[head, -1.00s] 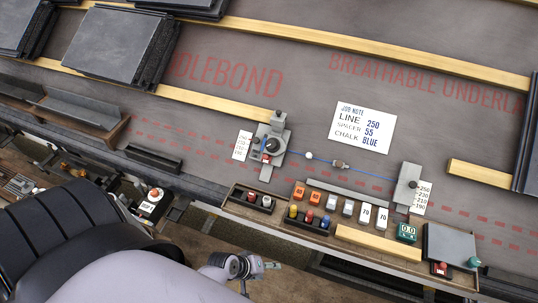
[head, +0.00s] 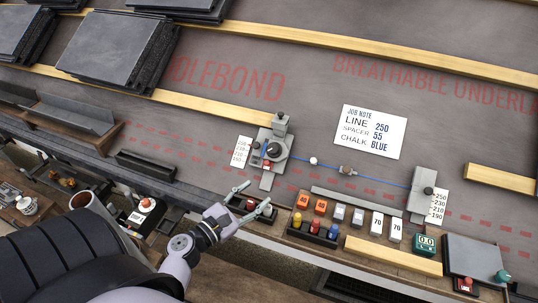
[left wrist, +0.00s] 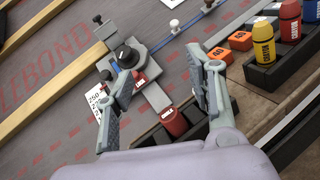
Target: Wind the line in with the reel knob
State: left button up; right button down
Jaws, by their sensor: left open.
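The reel (head: 270,163) sits on the grey underlay with a round black knob (head: 277,150) on top. In the left wrist view the reel knob (left wrist: 128,56) lies just beyond my fingers. A blue line (head: 385,181) runs from the reel to a grey end block (head: 422,190) at the right. A white bead (head: 314,161) and a small brownish clip (head: 348,170) are on the line. My left gripper (head: 253,198) is open and empty, over the small dark tray on the near side of the reel, apart from the knob. My right gripper is not in view.
A timber batten (head: 200,103) ends beside the reel. A job note (head: 370,131) lies behind the line.

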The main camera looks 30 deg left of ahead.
aim_at(271, 150)
pick_arm(q)
jog(key=a+n+y, duration=0.1)
jog(key=a+n, duration=0.1)
jog(key=a+n+y, duration=0.2)
jog(key=a+n, duration=0.1)
jog(key=shift+s+a+f+t, duration=0.1)
jog(key=shift+s+t, duration=0.1)
jog(key=shift+t, duration=0.2)
jog(key=w, duration=1.6)
jog(key=shift+w+a, duration=0.1)
jog(key=shift+a, duration=0.2)
jog(key=shift+w, duration=0.5)
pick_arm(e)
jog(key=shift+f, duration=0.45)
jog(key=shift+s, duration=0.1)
pick_arm(q)
jog(key=shift+c, duration=1.2)
jog(key=c, duration=0.6)
jog(key=shift+c, duration=1.4)
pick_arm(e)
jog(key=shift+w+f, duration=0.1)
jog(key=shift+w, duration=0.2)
